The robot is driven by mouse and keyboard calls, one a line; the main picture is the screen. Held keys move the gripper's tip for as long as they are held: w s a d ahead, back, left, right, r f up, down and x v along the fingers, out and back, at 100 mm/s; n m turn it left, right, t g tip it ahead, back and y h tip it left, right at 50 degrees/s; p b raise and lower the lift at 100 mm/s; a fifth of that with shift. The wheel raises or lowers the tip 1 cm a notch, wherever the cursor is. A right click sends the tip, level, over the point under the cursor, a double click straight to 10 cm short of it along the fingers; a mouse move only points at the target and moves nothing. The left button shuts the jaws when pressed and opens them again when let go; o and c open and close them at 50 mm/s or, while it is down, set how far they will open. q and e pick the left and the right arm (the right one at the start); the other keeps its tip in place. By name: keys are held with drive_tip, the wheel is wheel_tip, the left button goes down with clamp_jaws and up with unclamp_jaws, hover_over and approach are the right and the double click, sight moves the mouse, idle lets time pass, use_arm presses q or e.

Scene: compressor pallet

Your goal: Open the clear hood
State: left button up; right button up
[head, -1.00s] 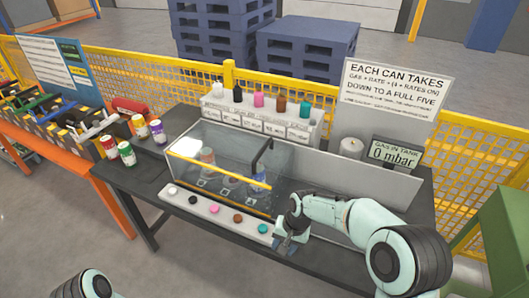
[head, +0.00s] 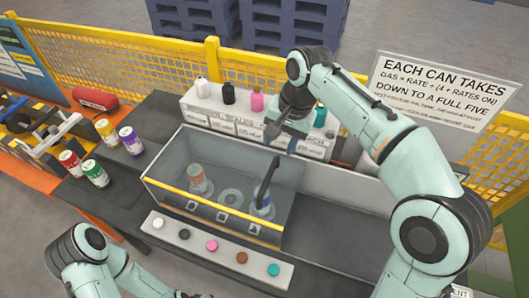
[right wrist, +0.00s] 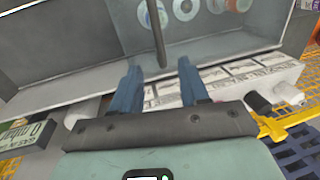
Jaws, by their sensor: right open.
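The clear hood (head: 225,160) is a see-through box cover with a yellow front edge. It appears down over the bay, and cans show through it. A black bar (head: 268,180) runs front to back on its right part. My right gripper (head: 288,140) is above the hood's back right corner, near the bar's far end. In the right wrist view its fingers (right wrist: 157,78) are open, and the end of the black bar (right wrist: 158,40) shows near the gap between them. I cannot tell whether they touch it. My left gripper is out of view; only my left arm shows.
A white rack (head: 215,118) with several coloured bottles stands behind the hood, close to my right gripper. A strip (head: 190,246) of coloured buttons lies in front. Several cans (head: 95,172) stand to the left. A tall sign (head: 440,85) and yellow fence are behind.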

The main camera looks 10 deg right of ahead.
drive_tip(key=b, duration=0.1)
approach(269, 175)
drive_tip(key=f, duration=0.5)
drive_tip(key=a+f+b, duration=0.1)
drive_tip(key=f, duration=0.1)
drive_tip(key=shift+w+f, duration=0.2)
drive_tip(key=shift+w, duration=0.05)
drive_tip(key=shift+w+a+f, duration=0.15)
drive_tip(key=shift+f, duration=0.3)
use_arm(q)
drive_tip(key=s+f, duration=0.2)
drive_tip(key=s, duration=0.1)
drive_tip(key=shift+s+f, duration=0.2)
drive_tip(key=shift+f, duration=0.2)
use_arm(e)
clamp_jaws()
